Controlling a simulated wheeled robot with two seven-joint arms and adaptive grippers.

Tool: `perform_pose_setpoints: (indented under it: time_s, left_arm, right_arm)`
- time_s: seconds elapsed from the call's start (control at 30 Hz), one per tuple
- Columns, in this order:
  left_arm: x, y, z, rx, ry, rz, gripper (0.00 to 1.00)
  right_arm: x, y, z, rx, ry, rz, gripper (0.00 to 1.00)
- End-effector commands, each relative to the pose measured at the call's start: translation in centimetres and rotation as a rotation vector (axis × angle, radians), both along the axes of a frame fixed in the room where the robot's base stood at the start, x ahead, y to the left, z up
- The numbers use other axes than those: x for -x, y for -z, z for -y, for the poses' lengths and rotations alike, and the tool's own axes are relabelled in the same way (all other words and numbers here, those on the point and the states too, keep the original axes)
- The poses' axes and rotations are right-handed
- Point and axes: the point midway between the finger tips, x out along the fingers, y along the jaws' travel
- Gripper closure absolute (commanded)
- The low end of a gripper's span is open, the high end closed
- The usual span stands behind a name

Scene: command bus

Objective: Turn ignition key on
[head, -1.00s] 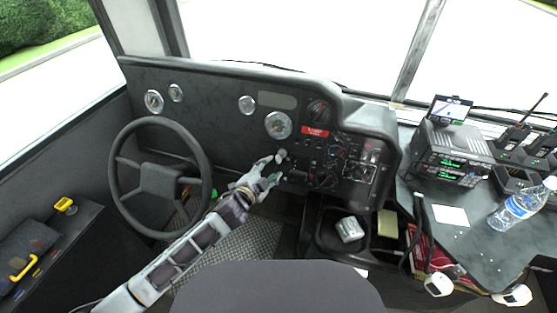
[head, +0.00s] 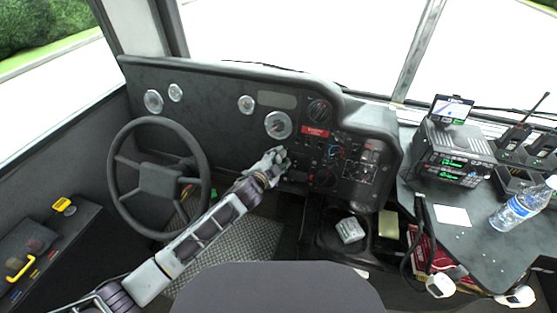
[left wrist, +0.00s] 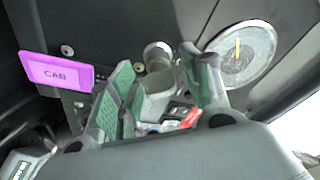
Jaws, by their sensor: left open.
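The ignition switch (left wrist: 157,52) shows in the left wrist view as a round metal barrel on the dark dashboard (head: 210,120). A pale grey piece that looks like the ignition key (left wrist: 158,82) sticks out of it towards the camera. My left gripper (left wrist: 157,62) is open, with its green-padded fingers on either side of the key. I cannot tell if either pad touches it. In the head view my left gripper (head: 277,157) is at the dashboard below the large gauge and hides the key. My right gripper is not in view.
A magenta CAB tag (left wrist: 57,73) is beside the left finger in the left wrist view. A gauge (left wrist: 241,54) is to the right. The steering wheel (head: 114,185) is left of my arm, and the switch panel (head: 345,160) is right of the gripper.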

Motion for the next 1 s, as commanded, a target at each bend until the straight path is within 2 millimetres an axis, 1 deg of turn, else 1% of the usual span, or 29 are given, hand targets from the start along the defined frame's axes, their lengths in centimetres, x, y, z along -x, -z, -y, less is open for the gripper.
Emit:
perform_pose_setpoints:
  time_s: [0.27,0.37,0.6,0.67,1.0]
  left_arm:
    - [-0.06,0.02,0.03,0.0,0.0,0.0,0.52]
    - [-0.05,0.04,0.03,0.0,0.0,0.0,0.62]
    - [-0.03,0.05,0.02,0.0,0.001,-0.001,0.93]
    - [-0.03,0.05,0.02,0.0,0.001,-0.001,1.0]
    - [-0.02,0.07,-0.11,-0.005,0.0,0.0,1.0]
  right_arm:
    - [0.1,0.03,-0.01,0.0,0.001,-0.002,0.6]
    - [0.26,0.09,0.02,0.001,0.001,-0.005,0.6]
    - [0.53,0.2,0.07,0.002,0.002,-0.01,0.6]
    - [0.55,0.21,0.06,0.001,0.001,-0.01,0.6]
    - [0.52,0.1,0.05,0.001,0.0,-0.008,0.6]
